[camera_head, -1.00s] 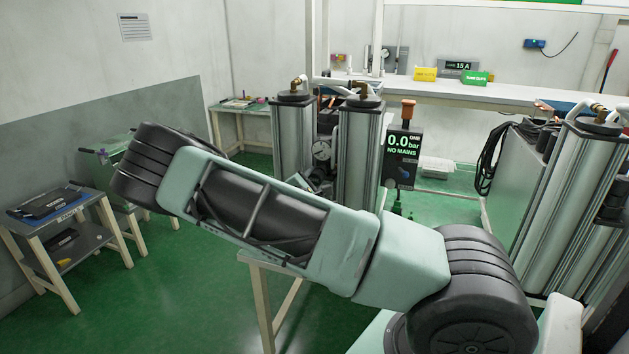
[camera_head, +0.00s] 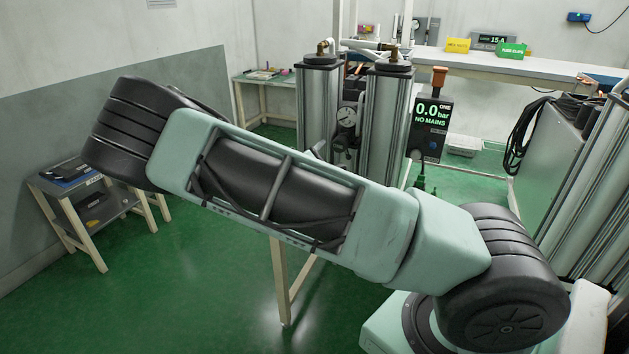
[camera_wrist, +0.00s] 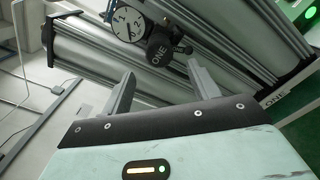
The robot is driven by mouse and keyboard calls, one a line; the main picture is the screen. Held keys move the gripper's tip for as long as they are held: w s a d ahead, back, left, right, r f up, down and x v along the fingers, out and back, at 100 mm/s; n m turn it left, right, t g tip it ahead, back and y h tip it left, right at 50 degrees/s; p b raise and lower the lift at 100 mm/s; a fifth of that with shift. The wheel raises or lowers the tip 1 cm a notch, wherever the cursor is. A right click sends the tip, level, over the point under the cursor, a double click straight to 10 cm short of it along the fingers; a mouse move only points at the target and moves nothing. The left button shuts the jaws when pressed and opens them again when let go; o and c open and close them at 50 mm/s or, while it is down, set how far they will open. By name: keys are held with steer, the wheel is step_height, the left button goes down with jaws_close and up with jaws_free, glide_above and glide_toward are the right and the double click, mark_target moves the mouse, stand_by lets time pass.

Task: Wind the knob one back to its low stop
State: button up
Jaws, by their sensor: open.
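The knob lies beyond and roughly between the fingertips; I see no clear contact. In the head view the gauge (camera_head: 346,117) sits between two silver columns. My arm crosses in front there and hides most of my gripper. The display marked ONE (camera_head: 430,115) reads 0.0 bar, NO MAINS.
Silver columns (camera_head: 318,105) stand close around the gauge. A grey cabinet (camera_head: 555,150) with black cable and more columns are at the right. A small stand (camera_head: 90,205) is at the left. Green floor is open at the lower left.

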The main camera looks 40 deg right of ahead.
steer(key=b+v, duration=0.2)
steer(key=v, duration=0.8)
